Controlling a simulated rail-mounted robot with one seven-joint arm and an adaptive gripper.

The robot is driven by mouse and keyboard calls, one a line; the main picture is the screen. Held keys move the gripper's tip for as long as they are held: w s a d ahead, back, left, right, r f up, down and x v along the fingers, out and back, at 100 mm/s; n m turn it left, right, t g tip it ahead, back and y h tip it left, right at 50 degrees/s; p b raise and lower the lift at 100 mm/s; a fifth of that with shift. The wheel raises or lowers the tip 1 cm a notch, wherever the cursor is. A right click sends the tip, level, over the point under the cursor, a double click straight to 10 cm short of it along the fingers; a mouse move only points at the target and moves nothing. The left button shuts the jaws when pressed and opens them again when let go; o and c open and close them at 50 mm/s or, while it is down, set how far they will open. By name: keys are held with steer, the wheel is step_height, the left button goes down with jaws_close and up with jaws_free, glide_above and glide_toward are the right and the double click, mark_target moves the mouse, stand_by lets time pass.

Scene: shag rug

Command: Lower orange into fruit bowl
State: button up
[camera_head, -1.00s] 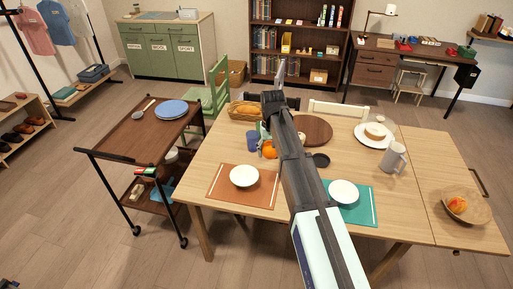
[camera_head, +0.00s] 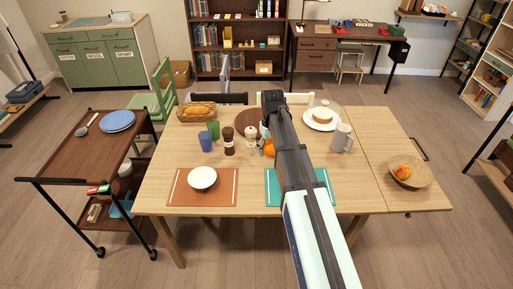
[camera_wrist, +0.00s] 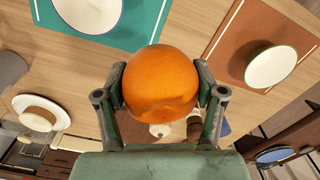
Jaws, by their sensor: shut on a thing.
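The orange (camera_wrist: 160,85) is between the two fingers of my gripper (camera_wrist: 161,92), which is shut on it. In the head view a bit of the orange (camera_head: 270,148) shows beside my arm, above the table by the wrist view; my arm hides most of the gripper there. The fruit bowl (camera_head: 392,180) is a round wooden bowl with orange-red fruit in it, on the right end of the table. My gripper is well to the left of it. The fruit bowl is not visible in the wrist view.
Between gripper and fruit bowl stand a grey pitcher (camera_head: 342,138) and a white plate (camera_head: 312,124) with a cake. White bowls sit on an orange-brown mat (camera_head: 222,197) and a teal mat (camera_wrist: 143,38). Pepper mills and cups stand left of the gripper. Table around the fruit bowl is clear.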

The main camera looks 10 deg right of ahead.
steer(key=s+d+f, duration=0.3)
steer(key=d, duration=2)
steer(key=s+d+f, duration=0.2)
steer(key=s+d, duration=0.1)
steer(key=d, duration=2)
steer(key=s+d+f+b, duration=0.1)
steer(key=s+d+f, duration=0.2)
steer(key=d, duration=2.1)
steer(key=shift+f, duration=0.3)
steer(key=shift+s, duration=0.1)
steer(key=shift+a+f, duration=0.1)
steer(key=shift+f, duration=0.1)
steer(key=shift+f+b, duration=1.05)
steer(key=shift+f, duration=1.35)
steer(key=shift+f, duration=0.25)
steer(key=o, duration=1.3)
steer(key=shift+o, duration=0.2)
